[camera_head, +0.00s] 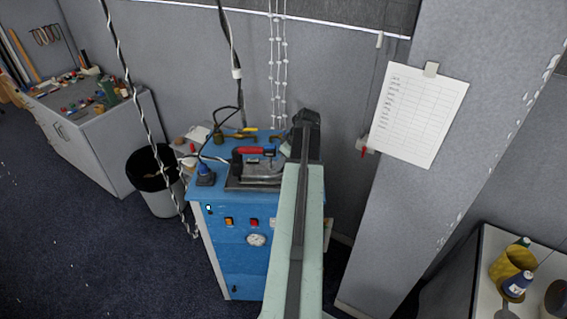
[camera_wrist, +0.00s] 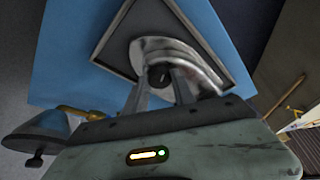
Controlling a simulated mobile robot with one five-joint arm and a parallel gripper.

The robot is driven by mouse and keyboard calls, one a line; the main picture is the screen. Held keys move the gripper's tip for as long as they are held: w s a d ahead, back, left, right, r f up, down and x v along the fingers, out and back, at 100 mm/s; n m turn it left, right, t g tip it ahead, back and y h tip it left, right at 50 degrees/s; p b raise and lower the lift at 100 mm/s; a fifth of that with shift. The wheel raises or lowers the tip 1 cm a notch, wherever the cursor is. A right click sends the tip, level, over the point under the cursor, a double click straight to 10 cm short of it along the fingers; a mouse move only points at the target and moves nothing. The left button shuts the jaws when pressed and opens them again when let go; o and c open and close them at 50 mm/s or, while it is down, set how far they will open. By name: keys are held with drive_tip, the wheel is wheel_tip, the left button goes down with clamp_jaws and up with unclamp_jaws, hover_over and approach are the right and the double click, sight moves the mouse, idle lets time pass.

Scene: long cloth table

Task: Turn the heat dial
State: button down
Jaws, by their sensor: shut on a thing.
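A silvery metal iron (camera_head: 262,170) with a red handle (camera_head: 254,150) rests on a dark-edged tray on top of the blue cabinet. In the wrist view the iron's metal body (camera_wrist: 195,62) lies just beyond my fingers. A small dark round knob (camera_wrist: 160,75), which looks like the heat dial, sits at its near end. My gripper (camera_wrist: 160,84) has one finger on each side of this knob and is shut on it. In the head view my arm covers part of the cabinet top, and the fingertips and knob are hidden there.
The blue cabinet (camera_head: 230,262) has orange and red switches and a white round gauge (camera_head: 256,239) on its front. Hanging cables pass close by. A grey pillar stands to the right, a bin (camera_head: 160,200) to the left.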

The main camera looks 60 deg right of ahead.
drive_tip(key=shift+a+m+h, duration=0.2)
drive_tip(key=shift+m+h, duration=0.5)
drive_tip(key=shift+m, duration=1.1)
drive_tip(key=c, duration=1)
unclamp_jaws()
drive_tip(key=shift+w, duration=0.1)
drive_tip(key=shift+c, duration=0.2)
drive_tip(key=p+v, duration=0.7)
drive_tip(key=shift+r, duration=0.4)
